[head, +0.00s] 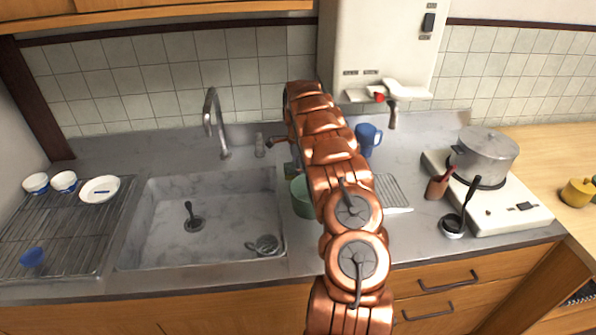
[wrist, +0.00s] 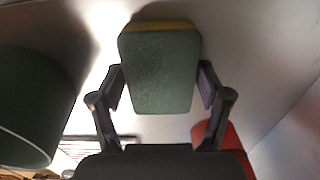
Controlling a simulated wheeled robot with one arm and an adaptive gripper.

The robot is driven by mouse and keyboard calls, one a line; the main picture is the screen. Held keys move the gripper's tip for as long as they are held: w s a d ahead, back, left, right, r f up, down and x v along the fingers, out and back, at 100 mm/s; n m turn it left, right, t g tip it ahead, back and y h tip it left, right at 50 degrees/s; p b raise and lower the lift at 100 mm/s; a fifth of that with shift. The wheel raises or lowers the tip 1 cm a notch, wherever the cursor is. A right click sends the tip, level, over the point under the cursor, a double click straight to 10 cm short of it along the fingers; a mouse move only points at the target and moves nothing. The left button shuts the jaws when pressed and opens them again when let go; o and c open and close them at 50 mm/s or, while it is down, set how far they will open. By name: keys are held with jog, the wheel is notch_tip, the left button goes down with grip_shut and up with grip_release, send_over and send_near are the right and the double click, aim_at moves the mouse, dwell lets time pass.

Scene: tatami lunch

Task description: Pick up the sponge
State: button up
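The sponge (wrist: 160,75), dark green with a yellow strip along its top edge, is in the middle of the wrist view. My gripper (wrist: 160,85) is open, with one finger on each side of the sponge. The fingertips are very close to its side edges, and narrow gaps show lower down between fingers and sponge. I cannot tell whether the tips touch it. In the head view my copper-coloured arm hides the gripper and most of the area around the sponge.
A green tub (head: 302,197) stands by the sink's right edge; it is close at left in the wrist view (wrist: 30,110). A red object (wrist: 222,138) is at lower right there. The sink (head: 160,235), blue mug (head: 368,140) and stove with pot (head: 485,155) are around.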

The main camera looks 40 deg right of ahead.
jog(key=c, duration=0.4)
jog(key=shift+o, duration=0.2)
jog(key=shift+r+b, duration=1.55)
jog(key=shift+r, duration=3.45)
